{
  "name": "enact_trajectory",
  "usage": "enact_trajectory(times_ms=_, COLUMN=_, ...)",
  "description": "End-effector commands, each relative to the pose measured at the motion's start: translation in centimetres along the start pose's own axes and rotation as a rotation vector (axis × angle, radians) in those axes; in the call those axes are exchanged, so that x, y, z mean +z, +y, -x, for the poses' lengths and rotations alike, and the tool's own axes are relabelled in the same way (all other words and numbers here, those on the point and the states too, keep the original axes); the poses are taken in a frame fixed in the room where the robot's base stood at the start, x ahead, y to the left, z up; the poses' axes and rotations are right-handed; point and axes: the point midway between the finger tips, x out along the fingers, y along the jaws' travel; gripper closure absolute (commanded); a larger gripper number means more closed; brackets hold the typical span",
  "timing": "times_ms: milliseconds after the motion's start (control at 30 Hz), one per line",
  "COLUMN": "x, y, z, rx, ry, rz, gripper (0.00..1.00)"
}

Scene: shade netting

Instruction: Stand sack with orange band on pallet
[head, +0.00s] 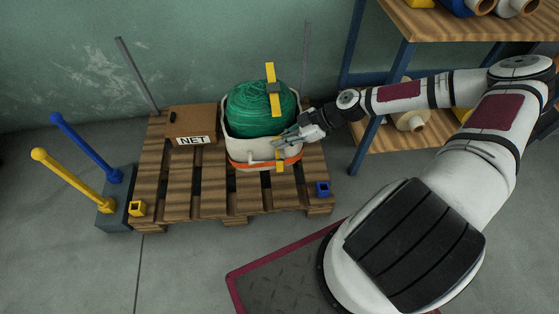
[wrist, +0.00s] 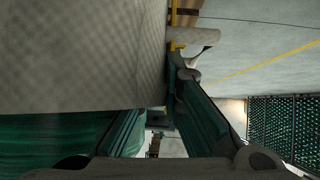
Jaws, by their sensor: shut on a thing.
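The white sack (head: 240,147) with an orange band (head: 245,166) low around it is upright over the right half of the wooden pallet (head: 160,195). Whether its base rests fully on the boards is hidden. Green netting (head: 255,112) bulges from its open top, and a yellow strap (head: 270,72) with a dark buckle runs over it. My gripper (head: 288,138) is at the sack's right front side and is shut on the sack. In the wrist view the pale woven sack wall (wrist: 85,50) fills the upper left, beside the gripper fingers (wrist: 182,75).
A brown NET box (head: 190,120) stands on the pallet left of the sack. Yellow (head: 75,178) and blue (head: 85,145) posts stand at the pallet's left. A blue-framed shelf (head: 375,100) is at right. Bare pallet boards show in front of the box.

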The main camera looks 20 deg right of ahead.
Motion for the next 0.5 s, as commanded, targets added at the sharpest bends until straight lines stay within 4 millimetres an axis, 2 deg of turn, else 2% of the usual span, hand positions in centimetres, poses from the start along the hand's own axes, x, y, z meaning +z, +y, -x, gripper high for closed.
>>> enact_trajectory(times_ms=33, x=0.9, y=0.0, z=-0.9, rx=0.001, ry=0.003, rz=0.001, gripper=1.0)
enact_trajectory(times_ms=200, x=3.4, y=-0.2, z=-2.8, rx=0.001, ry=0.003, rz=0.002, gripper=1.0)
enact_trajectory(times_ms=333, x=4.5, y=-0.3, z=-3.6, rx=0.001, ry=0.002, rz=0.001, gripper=1.0)
enact_trajectory(times_ms=500, x=5.0, y=-0.3, z=-4.0, rx=0.002, ry=0.001, rz=0.002, gripper=1.0)
